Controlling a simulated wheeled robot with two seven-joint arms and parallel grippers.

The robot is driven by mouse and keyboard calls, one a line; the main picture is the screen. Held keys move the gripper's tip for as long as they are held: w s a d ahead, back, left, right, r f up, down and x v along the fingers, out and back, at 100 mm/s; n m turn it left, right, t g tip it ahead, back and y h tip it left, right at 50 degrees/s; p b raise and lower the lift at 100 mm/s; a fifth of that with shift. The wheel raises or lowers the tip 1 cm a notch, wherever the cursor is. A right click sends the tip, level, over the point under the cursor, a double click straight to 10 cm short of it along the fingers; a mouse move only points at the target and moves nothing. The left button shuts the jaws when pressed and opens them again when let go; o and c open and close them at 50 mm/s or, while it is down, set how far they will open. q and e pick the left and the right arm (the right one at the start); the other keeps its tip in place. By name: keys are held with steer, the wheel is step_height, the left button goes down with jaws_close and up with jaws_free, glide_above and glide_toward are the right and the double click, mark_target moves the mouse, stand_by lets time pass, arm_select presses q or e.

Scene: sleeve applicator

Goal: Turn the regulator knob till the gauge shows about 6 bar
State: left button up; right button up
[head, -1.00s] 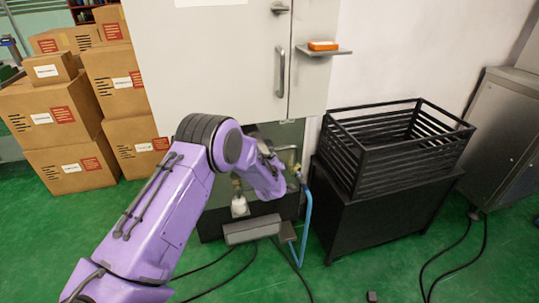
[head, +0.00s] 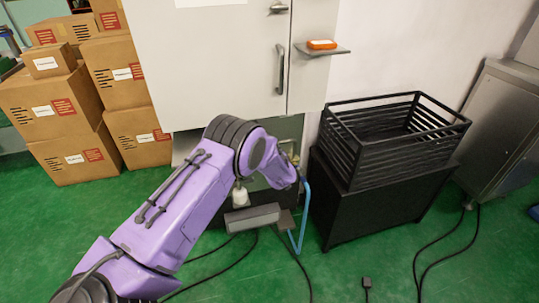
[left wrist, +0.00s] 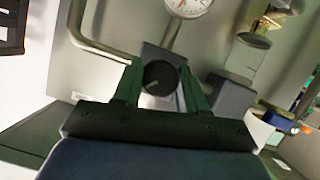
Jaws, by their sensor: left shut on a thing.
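The black round regulator knob (left wrist: 161,76) shows in the left wrist view, with a pale mark on its face. My left gripper (left wrist: 160,84) is shut on it, one finger on each side. The pressure gauge (left wrist: 187,6) is a white dial above the knob; the top of the picture cuts it off, and I cannot read its value. In the head view my purple left arm covers the knob, the gauge and the gripper. My right gripper is in neither view.
Metal pipes (left wrist: 88,38) run beside the regulator. A white cabinet (head: 225,70) stands above the unit. A black slatted crate (head: 395,145) sits on a black stand to the right. Boxes (head: 75,155) are stacked at left. Cables lie on the green floor.

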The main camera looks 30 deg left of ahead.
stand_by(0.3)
arm_select(q)
steer(key=o, duration=1.1)
steer(key=shift+c, duration=0.2)
steer(key=v, duration=1)
steer(key=shift+s+d+p, duration=0.15)
steer(key=shift+p, duration=0.25)
